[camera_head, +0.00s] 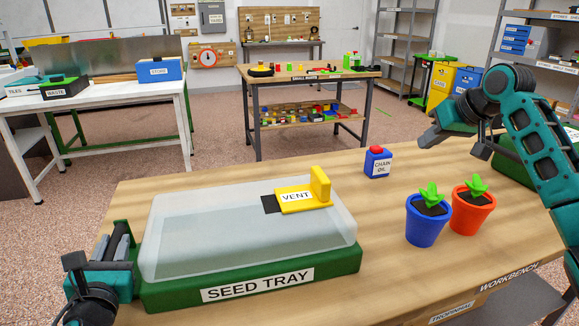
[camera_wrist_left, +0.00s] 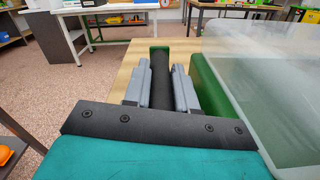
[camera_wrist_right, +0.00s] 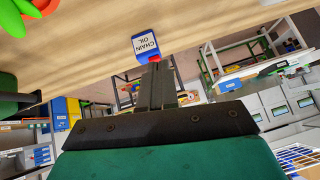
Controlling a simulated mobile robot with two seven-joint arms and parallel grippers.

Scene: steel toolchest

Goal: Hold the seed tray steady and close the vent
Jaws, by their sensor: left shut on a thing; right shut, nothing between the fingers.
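The seed tray (camera_head: 325,268) has a green base and a translucent lid (camera_head: 190,245), and sits on the wooden workbench. On the lid is the yellow vent (camera_head: 303,199), a slide with an upright tab; a dark opening (camera_head: 270,204) shows at its left edge. My left gripper (camera_head: 122,248) is at the tray's left end. In the left wrist view its fingers are shut on the dark handle bar (camera_wrist_left: 161,75), one on each side. My right gripper (camera_wrist_right: 157,88) is shut and empty, raised above the bench right of the vent, clear of the tray; its fingertips are unclear in the head view.
A blue chain oil bottle (camera_head: 377,163) with a red cap stands behind and right of the tray. A blue pot (camera_head: 427,225) and an orange pot (camera_head: 472,212) with plants stand to the right. Bench between tray and pots is clear.

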